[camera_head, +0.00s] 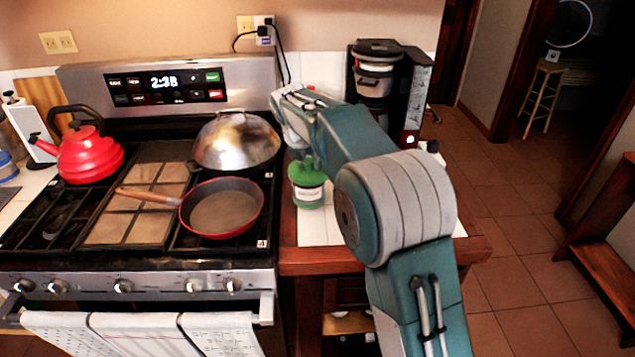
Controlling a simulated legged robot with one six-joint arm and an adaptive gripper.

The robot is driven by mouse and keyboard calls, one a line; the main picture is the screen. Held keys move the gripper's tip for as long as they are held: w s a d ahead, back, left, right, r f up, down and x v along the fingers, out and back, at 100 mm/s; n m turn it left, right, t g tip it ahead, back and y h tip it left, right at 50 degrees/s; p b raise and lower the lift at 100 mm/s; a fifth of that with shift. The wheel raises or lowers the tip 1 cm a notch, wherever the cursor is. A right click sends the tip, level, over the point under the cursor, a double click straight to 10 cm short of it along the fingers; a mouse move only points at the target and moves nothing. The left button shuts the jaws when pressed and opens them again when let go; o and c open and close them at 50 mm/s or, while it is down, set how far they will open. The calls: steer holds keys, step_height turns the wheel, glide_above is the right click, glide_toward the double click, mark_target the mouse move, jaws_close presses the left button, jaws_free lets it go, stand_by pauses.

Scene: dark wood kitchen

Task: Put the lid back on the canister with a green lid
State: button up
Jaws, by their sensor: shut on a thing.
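The canister (308,195) is a small, pale, labelled jar with a green base. It stands upright on the white-topped counter beside the stove. The green lid (307,174) is at the canister's top, with its knob upward. I cannot tell whether it is fully seated or held just above the rim. My gripper (301,156) points down over the canister and is shut on the green lid by its knob. The fingertips are small and partly hidden by my arm.
The stove on the left holds a red kettle (88,155), a red-rimmed pan (222,208) and a domed metal cover (236,142). A coffee maker (377,85) stands behind my arm. The counter's front (318,238) is clear.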

steer(key=w+n, duration=0.2)
steer(key=w, duration=0.6)
step_height(320, 180, down, 7)
steer(key=shift+s+y, duration=0.2)
steer(key=shift+y, duration=0.1)
steer(key=shift+s+f, duration=0.1)
steer(key=shift+f, duration=0.05)
stand_by(2.1)
steer(key=o, duration=1)
steer(key=shift+o, duration=1.4)
